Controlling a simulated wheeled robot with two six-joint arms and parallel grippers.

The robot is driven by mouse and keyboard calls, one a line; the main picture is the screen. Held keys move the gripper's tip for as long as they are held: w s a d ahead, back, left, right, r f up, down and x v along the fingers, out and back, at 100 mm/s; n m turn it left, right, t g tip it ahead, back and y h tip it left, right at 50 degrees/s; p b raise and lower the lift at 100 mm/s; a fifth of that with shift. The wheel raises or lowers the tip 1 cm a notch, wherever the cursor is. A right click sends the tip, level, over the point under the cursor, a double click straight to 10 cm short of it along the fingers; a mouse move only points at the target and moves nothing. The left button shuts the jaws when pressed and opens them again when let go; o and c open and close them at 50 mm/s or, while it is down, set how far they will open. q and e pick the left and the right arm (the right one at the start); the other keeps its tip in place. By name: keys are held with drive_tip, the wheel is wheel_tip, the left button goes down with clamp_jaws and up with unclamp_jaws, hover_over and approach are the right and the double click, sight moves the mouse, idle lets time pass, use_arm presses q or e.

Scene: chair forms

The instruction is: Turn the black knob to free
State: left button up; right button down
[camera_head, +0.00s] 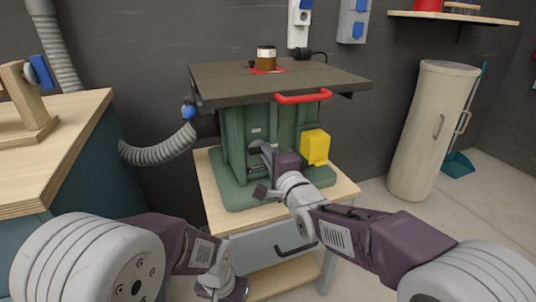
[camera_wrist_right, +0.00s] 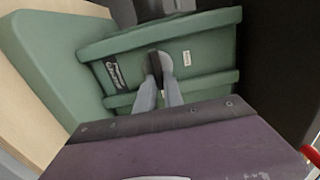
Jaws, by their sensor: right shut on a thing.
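The black knob (camera_wrist_right: 155,66) sits on the front face of the green machine body, seen in the right wrist view. The two grey fingers of my right gripper (camera_wrist_right: 158,82) close on it from both sides. In the head view my right gripper (camera_head: 262,152) reaches the front of the green machine (camera_head: 235,165), and its wrist covers part of that face. The knob is small and partly hidden there, and its pointing direction is hard to read. My left gripper (camera_head: 228,290) hangs low at the bottom edge, away from the machine. Its fingers are not clear.
The machine has a dark flat top (camera_head: 220,82), a red handle (camera_head: 303,97) and a yellow box (camera_head: 315,147). It stands on a wooden-topped stand (camera_head: 342,190). A grey hose (camera_head: 160,152) runs at the left, beside a workbench (camera_head: 75,130). A beige cylinder (camera_head: 425,130) stands right.

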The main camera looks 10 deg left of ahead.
drive_tip(key=c, duration=1.5)
unclamp_jaws()
drive_tip(key=shift+o, duration=0.2)
drive_tip(key=p+v, duration=0.2)
drive_tip(key=v, duration=0.7)
drive_tip(key=shift+p, duration=0.35)
